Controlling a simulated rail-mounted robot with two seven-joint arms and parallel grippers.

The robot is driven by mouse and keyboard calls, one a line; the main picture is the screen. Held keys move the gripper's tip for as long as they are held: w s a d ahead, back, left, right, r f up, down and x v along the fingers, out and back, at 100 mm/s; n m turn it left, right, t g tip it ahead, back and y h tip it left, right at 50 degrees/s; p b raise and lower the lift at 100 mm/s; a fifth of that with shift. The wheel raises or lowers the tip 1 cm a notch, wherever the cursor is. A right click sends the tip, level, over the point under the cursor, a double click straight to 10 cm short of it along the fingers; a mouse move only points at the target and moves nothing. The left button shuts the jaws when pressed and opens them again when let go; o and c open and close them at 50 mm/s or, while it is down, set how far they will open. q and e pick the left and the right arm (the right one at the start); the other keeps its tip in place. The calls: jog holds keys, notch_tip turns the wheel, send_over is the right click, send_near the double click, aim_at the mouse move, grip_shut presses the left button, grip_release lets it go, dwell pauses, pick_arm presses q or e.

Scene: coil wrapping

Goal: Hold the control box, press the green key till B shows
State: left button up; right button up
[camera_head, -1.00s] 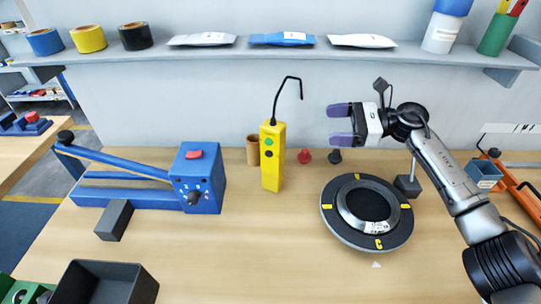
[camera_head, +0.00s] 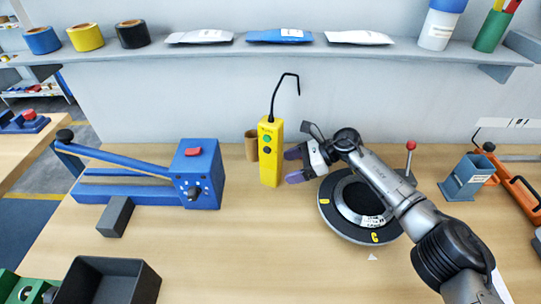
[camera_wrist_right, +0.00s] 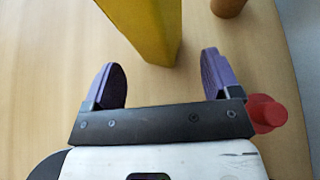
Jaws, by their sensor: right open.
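The yellow control box (camera_head: 270,155) stands upright on the table, with a green key (camera_head: 267,139) above a dark key and a black cable arching from its top. My right gripper (camera_head: 293,166) is open and empty, just right of the box in the head view. In the right wrist view the box (camera_wrist_right: 148,25) lies ahead of the two purple fingers (camera_wrist_right: 162,80), apart from them. The turntable (camera_head: 372,236) with a yellow letter C on its rim sits partly under my right arm. My left gripper is not in view.
A blue lever device (camera_head: 197,177) stands left of the box. A brown cup (camera_head: 251,146) is close behind the box. A red peg (camera_wrist_right: 266,112) is beside the right finger in the wrist view. A blue-grey holder (camera_head: 466,178) stands far right. Front middle table is clear.

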aim_at(281, 171)
jog(key=b+x, duration=0.1)
jog(key=x, duration=0.2)
jog(key=shift+a+f+b, duration=0.2)
jog(key=shift+f+b, duration=0.05)
jog(key=shift+b, duration=0.1)
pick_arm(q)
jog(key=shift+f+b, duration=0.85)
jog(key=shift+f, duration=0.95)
pick_arm(e)
jog(key=shift+x, duration=1.1)
jog(key=shift+a+r, duration=0.1)
jog(key=c, duration=0.9)
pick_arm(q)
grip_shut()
